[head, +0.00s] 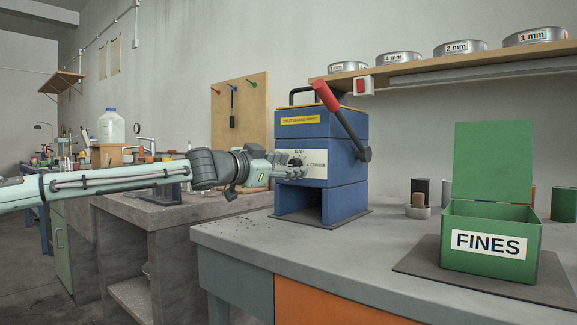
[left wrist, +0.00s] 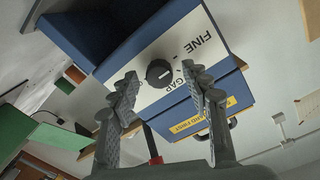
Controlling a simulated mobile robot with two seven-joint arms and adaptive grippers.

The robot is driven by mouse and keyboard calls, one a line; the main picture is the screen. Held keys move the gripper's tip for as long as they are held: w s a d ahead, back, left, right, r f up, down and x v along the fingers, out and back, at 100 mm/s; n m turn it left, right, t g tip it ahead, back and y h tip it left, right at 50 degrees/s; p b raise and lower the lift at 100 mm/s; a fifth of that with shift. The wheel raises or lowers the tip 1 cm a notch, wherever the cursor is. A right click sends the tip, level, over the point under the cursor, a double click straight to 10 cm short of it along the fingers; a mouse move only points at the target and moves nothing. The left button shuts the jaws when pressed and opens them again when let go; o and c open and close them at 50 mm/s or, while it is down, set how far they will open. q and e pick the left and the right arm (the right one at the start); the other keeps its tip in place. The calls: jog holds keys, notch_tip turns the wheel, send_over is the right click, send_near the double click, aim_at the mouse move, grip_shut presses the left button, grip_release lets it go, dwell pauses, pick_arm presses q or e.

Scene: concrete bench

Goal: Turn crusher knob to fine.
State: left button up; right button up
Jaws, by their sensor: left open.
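The blue crusher (head: 345,150) stands on the bench with a white panel marked GAP and COARSE on its front. In the left wrist view, the black round knob (left wrist: 159,72) sits on this panel, near the words GAP and FINE (left wrist: 203,42). A small light mark shows on the knob's face; its exact setting is hard to tell. My left gripper (head: 287,168) is at the panel in the head view and covers the knob there. In the left wrist view, its open fingers (left wrist: 160,82) are on either side of the knob, with no clear contact. My right gripper is not in view.
A red-handled lever (head: 340,118) slants along the crusher's right side. A green FINES box (head: 490,242) with its lid up stands on a dark mat at the right. A small dark cylinder (head: 419,190) stands between them. The bench's front left is mostly clear, with scattered crumbs.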

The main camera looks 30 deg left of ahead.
pick_arm(q)
jog(key=shift+s+a+r, duration=0.1)
jog(key=shift+s+a, duration=0.05)
jog(key=shift+s, duration=0.7)
jog(key=shift+s+a+r, duration=0.1)
jog(key=shift+s, duration=0.7)
send_near(292, 162)
jog(key=shift+w+d+f, duration=0.1)
jog(key=shift+w+f, duration=0.15)
jog(key=shift+w, duration=0.25)
jog(key=shift+s, duration=0.1)
